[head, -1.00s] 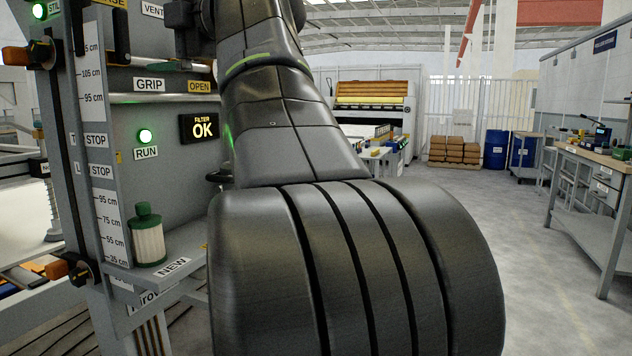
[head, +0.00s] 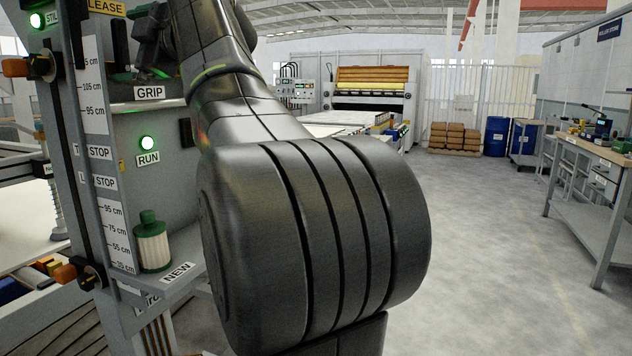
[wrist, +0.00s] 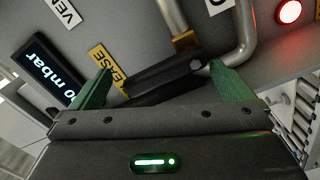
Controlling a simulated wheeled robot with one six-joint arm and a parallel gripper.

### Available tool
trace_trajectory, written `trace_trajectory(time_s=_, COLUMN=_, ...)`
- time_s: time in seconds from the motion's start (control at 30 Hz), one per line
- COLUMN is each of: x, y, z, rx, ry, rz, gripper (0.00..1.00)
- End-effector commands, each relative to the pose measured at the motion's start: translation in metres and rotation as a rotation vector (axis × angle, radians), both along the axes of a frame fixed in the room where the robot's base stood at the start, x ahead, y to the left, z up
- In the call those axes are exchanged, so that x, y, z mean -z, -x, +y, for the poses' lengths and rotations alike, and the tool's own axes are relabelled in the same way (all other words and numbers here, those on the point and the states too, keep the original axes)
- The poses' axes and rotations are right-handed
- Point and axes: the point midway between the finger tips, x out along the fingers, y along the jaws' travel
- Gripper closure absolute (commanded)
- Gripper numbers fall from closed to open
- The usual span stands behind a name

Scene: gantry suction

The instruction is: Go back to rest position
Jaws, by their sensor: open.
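My gripper (wrist: 165,84) is open in the wrist view, its two green fingers wide apart. A black lever handle (wrist: 165,76) lies across the view between and just beyond the fingertips; I cannot tell whether they touch it. In the head view my dark arm fills the middle, its upper part reaching up to the grey panel at the left. The gripper itself cannot be made out clearly there.
The panel carries a lit green RUN lamp (head: 148,143) and a shelf with a green-capped white filter (head: 152,243). The wrist view shows a pipe (wrist: 240,45), a blue pressure display (wrist: 52,78) and a red lamp (wrist: 289,11). Open floor (head: 490,230) lies right, before a workbench (head: 590,150).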

Motion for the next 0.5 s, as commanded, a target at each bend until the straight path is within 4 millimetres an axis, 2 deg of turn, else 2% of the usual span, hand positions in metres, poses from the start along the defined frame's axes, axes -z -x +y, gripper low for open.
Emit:
trace_trajectory(time_s=0.03, x=-0.0057, y=-0.0012, z=-0.0011, rx=0.001, ry=-0.013, rz=0.032, gripper=0.00)
trace_trajectory(time_s=0.5, x=-0.0021, y=-0.0107, z=-0.0051, rx=0.001, ry=-0.120, rz=0.293, gripper=0.00)
